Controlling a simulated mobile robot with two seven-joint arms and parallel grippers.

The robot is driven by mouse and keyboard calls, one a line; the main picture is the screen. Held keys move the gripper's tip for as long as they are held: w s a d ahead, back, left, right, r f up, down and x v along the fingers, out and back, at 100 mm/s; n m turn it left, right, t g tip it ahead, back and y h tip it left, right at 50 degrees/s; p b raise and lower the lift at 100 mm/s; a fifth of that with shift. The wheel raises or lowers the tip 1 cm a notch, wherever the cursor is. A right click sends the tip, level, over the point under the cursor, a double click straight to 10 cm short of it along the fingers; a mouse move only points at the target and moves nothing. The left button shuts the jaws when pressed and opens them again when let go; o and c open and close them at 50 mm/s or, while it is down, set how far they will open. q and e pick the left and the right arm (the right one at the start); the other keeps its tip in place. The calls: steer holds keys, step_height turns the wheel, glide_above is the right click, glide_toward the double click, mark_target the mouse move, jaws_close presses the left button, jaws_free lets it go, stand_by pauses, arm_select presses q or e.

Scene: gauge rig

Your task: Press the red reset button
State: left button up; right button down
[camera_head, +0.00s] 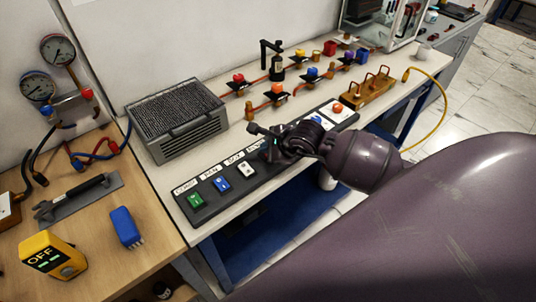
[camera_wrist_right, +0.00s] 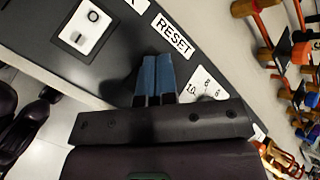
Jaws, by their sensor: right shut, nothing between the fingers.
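The dark control panel (camera_head: 215,205) runs along the bench's front edge, with a row of labelled buttons. The RESET label (camera_wrist_right: 172,34) is clear in the right wrist view. My right gripper (camera_head: 271,144) is over the panel beside that label, pointing down, its jaws shut and empty. Its blue fingertips (camera_wrist_right: 155,75) are close together just below the label in the wrist view. The red reset button is not visible; the fingers cover the spot by its label. I cannot tell whether the fingertips touch it. My left gripper is not in view.
A green button (camera_head: 195,200), a blue button (camera_head: 221,184) and a white button (camera_head: 246,169) lie left of my gripper. An orange-red round button (camera_head: 338,108) is at the panel's far end. A grey vented box (camera_head: 180,130) stands behind the panel.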

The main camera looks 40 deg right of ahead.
steer(key=shift+f, duration=0.25)
stand_by(0.6)
steer(key=shift+f+b, duration=0.2)
steer(key=shift+b, duration=0.15)
steer(key=shift+r, duration=0.2)
steer(key=shift+r+p, duration=0.6)
steer(key=shift+r, duration=0.15)
